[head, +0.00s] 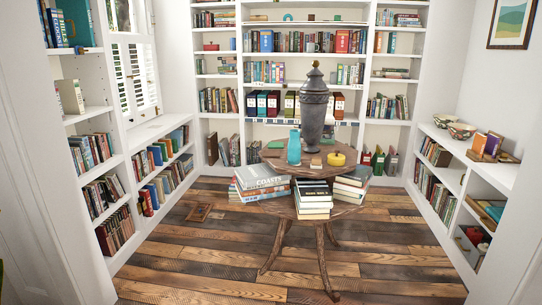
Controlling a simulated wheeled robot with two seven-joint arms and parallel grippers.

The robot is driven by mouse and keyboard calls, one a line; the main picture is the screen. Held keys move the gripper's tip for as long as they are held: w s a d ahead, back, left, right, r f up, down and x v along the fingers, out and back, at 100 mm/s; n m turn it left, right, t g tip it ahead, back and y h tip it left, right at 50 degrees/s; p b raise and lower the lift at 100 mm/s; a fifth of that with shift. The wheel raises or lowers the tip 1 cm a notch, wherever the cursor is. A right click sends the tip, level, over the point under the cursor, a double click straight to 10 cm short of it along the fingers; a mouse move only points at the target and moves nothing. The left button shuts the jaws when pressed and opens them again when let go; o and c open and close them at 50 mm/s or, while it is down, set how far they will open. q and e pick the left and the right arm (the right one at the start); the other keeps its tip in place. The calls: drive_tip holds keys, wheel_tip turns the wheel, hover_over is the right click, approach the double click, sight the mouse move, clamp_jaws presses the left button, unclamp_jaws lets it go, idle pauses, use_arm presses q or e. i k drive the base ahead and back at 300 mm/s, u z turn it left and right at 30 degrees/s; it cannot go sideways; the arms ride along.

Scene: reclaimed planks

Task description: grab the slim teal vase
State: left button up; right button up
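The slim teal vase (294,149) stands upright on the upper tier of a round two-tier wooden table (278,167) in the middle of the room. A tall dark grey lidded urn (314,110) stands just behind it to the right. The vase is some way off and nothing is in front of it. Neither of my grippers shows in the head view.
A yellow round object (337,159) and a small tan block (316,162) lie near the vase. Book stacks (314,195) fill the lower tier. White bookshelves (190,70) line the walls. The plank floor (200,260) before the table is clear.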

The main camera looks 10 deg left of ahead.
sight(294, 148)
drive_tip(key=u, duration=0.5)
drive_tip(key=i, duration=2.45)
